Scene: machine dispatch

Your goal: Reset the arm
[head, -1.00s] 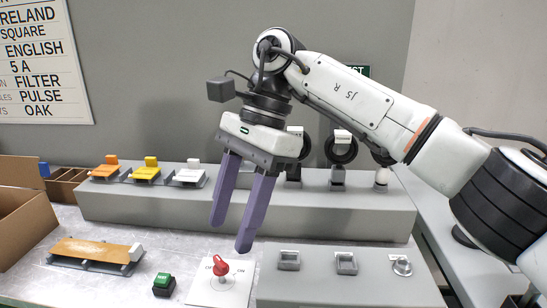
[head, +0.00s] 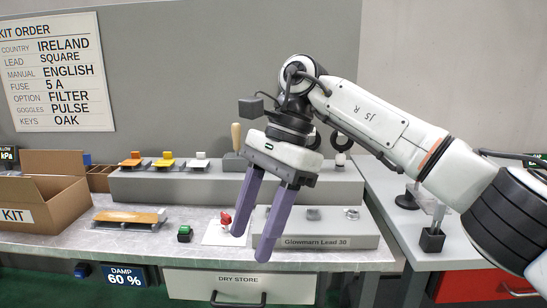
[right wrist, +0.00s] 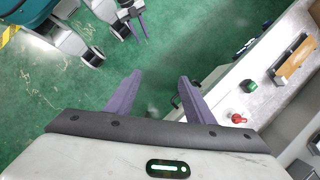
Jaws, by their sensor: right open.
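My right gripper (head: 252,245) is in the middle of the head view. Its two purple fingers point down, spread apart with nothing between them. It appears in front of the workbench, and its fingers cover part of the counter. In the right wrist view its open fingers (right wrist: 159,76) are over the green floor, clear of the bench. My right arm comes in from the right, bent at the elbow. My left gripper (right wrist: 131,24) shows small at the top of the right wrist view; its opening is unclear.
The bench (head: 130,240) holds an open KIT box (head: 40,212), a wooden board (head: 130,217), a green button (head: 184,233), a red knob (head: 225,218) and a grey Glowmarn Lead 30 block (head: 330,242). A shelf (head: 150,186) with coloured pieces runs behind. A dry store drawer (head: 238,280) is below.

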